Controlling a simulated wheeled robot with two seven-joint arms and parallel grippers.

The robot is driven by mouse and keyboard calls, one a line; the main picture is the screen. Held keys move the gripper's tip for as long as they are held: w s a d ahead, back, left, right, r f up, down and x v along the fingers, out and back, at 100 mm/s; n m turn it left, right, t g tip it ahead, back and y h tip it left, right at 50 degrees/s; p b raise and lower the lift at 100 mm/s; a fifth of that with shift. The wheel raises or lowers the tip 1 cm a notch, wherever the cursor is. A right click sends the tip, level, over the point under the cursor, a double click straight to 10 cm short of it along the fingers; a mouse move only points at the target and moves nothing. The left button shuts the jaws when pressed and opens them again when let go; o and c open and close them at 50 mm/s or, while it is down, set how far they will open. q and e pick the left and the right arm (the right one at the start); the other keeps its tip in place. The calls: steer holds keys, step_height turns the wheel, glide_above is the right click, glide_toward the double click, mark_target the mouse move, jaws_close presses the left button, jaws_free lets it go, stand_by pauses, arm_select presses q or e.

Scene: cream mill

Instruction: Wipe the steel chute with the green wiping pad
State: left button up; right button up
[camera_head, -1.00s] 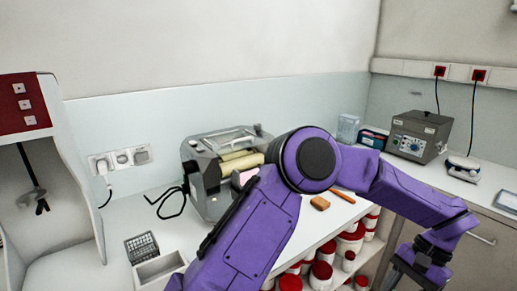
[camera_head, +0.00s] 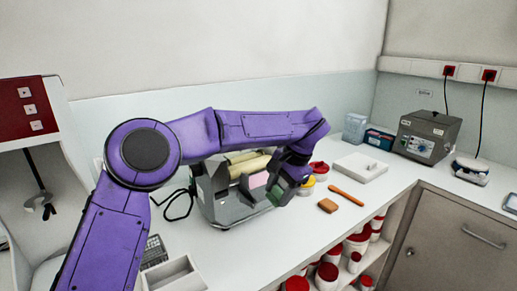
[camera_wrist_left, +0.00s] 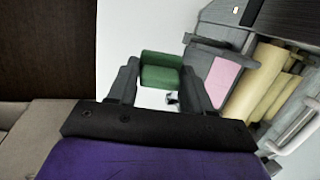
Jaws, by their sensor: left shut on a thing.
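The green wiping pad (camera_wrist_left: 162,72) is held between the fingertips of my left gripper (camera_wrist_left: 160,85) in the left wrist view. In the head view my left gripper (camera_head: 290,172) points down at the right front side of the roller mill (camera_head: 215,195), and the pad (camera_head: 277,194) shows below it. The steel chute (camera_head: 240,209) appears to be the grey part at the mill's front, beside a pink patch (camera_head: 258,181). The pad is close to the chute; I cannot tell whether they touch. My right gripper is out of view.
Yellow-lidded and red-lidded jars (camera_head: 319,170) stand just right of my gripper. A brown block (camera_head: 327,206) and an orange stick (camera_head: 347,196) lie on the white bench. A white tray (camera_head: 180,275) stands at the front left. A grey instrument (camera_head: 428,135) stands at the back right.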

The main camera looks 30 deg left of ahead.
arm_select(q)
steer(key=w+a+r+t, duration=0.2)
steer(key=a+r, duration=0.4)
steer(key=r, duration=0.2)
glide_above(261, 193)
steer(key=w+a, duration=0.1)
steer(key=a, duration=0.1)
steer(key=shift+m+y, duration=0.4)
step_height(261, 193, down, 7)
steer(key=shift+r+b, duration=0.1)
steer(key=shift+b, duration=0.2)
steer(key=d+f+b, duration=0.1)
steer(key=b, duration=0.1)
steer(key=s+d+f+b, duration=0.1)
steer(key=d+b, duration=0.1)
steer(key=shift+f+b, duration=0.1)
steer(key=shift+b, duration=0.25)
steer(key=shift+s+d+b, duration=0.2)
steer(key=shift+d+b, duration=0.1)
steer(key=shift+d, duration=0.15)
steer(key=shift+s, duration=0.1)
steer(key=shift+a+f+b, duration=0.15)
steer(key=shift+f+b, duration=0.35)
steer(key=shift+b, duration=0.15)
steer(key=shift+r, duration=0.1)
